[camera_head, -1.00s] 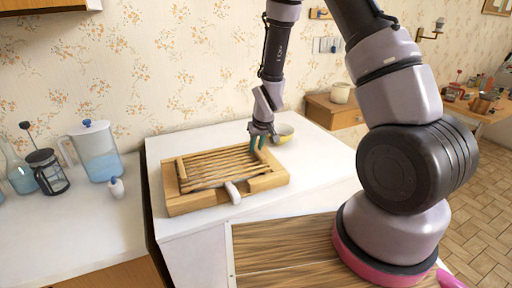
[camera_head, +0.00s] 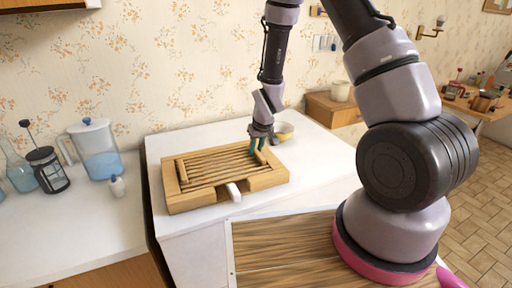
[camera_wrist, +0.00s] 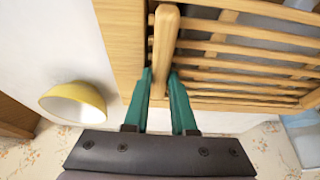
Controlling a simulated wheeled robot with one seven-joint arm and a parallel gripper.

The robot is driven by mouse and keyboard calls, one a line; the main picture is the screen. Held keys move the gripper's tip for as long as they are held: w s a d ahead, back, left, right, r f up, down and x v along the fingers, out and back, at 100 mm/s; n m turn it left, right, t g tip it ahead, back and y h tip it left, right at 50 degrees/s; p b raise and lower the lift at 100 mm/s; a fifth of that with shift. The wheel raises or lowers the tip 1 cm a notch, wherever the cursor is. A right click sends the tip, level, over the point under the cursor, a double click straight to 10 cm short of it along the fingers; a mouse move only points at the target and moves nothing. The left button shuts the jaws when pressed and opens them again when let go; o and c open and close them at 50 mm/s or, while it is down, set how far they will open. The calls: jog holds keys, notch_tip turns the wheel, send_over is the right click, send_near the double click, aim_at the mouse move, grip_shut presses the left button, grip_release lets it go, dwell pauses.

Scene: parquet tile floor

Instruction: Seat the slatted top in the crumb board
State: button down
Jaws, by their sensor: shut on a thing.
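The wooden crumb board (camera_head: 190,204) lies on the white counter, also in the wrist view (camera_wrist: 120,40). The slatted top (camera_head: 218,165) lies inside its frame and looks roughly level. I cannot tell whether every edge is fully down. My gripper (camera_head: 257,146) is at the top's right end. In the wrist view my gripper (camera_wrist: 161,78) has its green fingers on both sides of the top's end bar (camera_wrist: 166,32) and is shut on it. The slats run away from that bar, and the tray floor shows grey between them.
A white handle-like thing (camera_head: 234,192) sticks out at the board's front edge. A yellow bowl (camera_head: 284,131) stands close behind my gripper. A water jug (camera_head: 98,155), a French press (camera_head: 47,170) and a small white bottle (camera_head: 117,187) stand left. Counter right of the board is clear.

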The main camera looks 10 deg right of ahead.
jog(key=c, duration=0.7)
grip_release()
jog(key=shift+o, duration=0.2)
jog(key=s+d+r+m, duration=0.1)
jog(key=s+d+r, duration=0.2)
jog(key=r, duration=0.6)
jog(key=s+d+r+m+t, duration=0.1)
jog(key=s+d+r, duration=0.15)
jog(key=r, duration=0.75)
jog(key=s+d+r+m, duration=0.2)
jog(key=s+r, duration=0.2)
jog(key=r, duration=0.5)
jog(key=s+d+r+m+t, duration=0.1)
jog(key=s+d+r, duration=0.1)
jog(key=s+r, duration=0.4)
jog(key=s+d+r+m+t, duration=0.1)
jog(key=s+d+r+m, duration=0.1)
jog(key=s+r, duration=0.4)
jog(key=shift+s+d+y, duration=0.3)
jog(key=shift+s+y, duration=0.1)
jog(key=shift+s, duration=0.8)
